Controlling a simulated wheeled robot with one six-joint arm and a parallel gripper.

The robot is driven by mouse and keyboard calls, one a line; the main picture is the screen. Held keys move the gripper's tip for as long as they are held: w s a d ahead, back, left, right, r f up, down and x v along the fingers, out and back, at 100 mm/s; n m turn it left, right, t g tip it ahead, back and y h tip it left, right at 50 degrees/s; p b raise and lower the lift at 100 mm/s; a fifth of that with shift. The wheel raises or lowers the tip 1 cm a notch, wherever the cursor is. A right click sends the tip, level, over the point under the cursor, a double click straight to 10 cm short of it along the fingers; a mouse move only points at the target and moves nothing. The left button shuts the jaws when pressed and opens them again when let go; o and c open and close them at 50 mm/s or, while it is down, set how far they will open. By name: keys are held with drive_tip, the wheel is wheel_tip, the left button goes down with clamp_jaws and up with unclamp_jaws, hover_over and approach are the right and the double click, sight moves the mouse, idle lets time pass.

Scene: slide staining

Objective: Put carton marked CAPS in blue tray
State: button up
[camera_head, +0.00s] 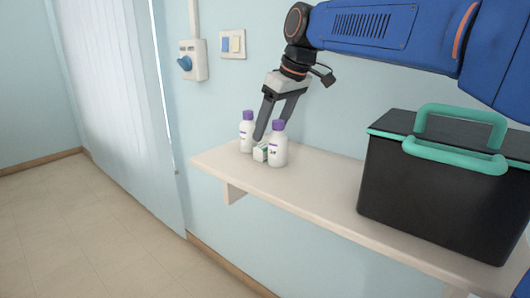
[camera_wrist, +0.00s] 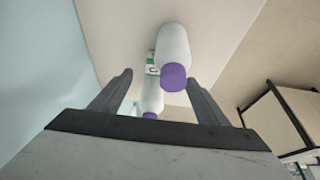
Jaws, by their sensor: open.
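The small white and green carton (camera_head: 260,152) stands on the shelf between two white bottles with purple caps, the left bottle (camera_head: 247,135) and the right bottle (camera_head: 278,149). Its lettering is too small to read. In the wrist view the carton (camera_wrist: 152,69) is partly hidden by the bottles. My gripper (camera_head: 271,129) is open and empty, pointing down just above the carton and bottles. In the wrist view its fingers stand apart on either side of the bottles and carton. I see no blue tray in either view.
The pale shelf (camera_head: 311,188) runs along the blue wall. A black box with teal handles (camera_head: 440,185) stands on its right part. The shelf between the bottles and the box is clear. A wall switch (camera_head: 232,44) and a control with a blue knob (camera_head: 186,62) are at upper left.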

sight(266, 145)
drive_tip(key=shift+s+x, duration=0.15)
drive_tip(key=shift+x, duration=1.25)
drive_tip(key=shift+s+x, duration=0.15)
drive_tip(key=shift+x, duration=1.3)
drive_tip(key=shift+d+f, duration=0.1)
drive_tip(key=shift+d, duration=0.1)
drive_tip(key=c, duration=1.2)
